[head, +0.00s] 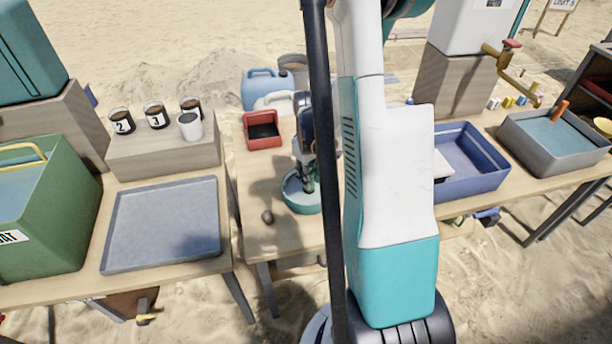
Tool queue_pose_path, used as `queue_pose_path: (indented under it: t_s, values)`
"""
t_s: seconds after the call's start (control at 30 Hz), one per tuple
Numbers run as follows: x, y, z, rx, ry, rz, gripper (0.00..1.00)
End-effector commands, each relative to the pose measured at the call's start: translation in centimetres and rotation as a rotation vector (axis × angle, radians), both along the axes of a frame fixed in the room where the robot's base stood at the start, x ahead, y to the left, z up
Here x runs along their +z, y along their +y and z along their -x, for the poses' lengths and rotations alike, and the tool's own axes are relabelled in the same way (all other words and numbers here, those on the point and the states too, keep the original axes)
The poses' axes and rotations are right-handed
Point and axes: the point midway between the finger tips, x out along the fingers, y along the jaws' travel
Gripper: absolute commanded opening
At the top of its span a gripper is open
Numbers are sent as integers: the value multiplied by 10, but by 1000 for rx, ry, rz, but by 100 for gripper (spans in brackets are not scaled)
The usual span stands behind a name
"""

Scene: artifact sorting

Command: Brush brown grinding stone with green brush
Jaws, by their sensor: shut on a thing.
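A small brown stone (267,216), likely the grinding stone, lies on the middle wooden table (250,185), left of a round teal bowl (303,205). My gripper (304,160) points down over the bowl and is shut on a dark green item (310,184), which looks like the green brush. The brush's lower end is at or inside the bowl; I cannot tell whether it touches the bottom. My white and teal arm hides the area just right of the bowl. The stone is apart from the gripper and brush.
A red bin (263,143) stands behind the bowl, with a white jug (273,101) and a blue jug (262,84) beyond. A grey tray (165,258) is on the left table, near numbered cups (121,121). A blue bin (490,180) is at the right. The table around the stone is clear.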

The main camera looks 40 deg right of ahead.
Motion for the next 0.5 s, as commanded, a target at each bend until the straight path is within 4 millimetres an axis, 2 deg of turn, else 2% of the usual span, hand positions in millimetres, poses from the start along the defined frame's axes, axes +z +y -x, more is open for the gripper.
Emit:
queue_pose_path:
  t_s: [0.17,0.5]
  values:
    - [0,-5,3,-1,0,0,1]
    - [-1,9,-6,1,0,0,1]
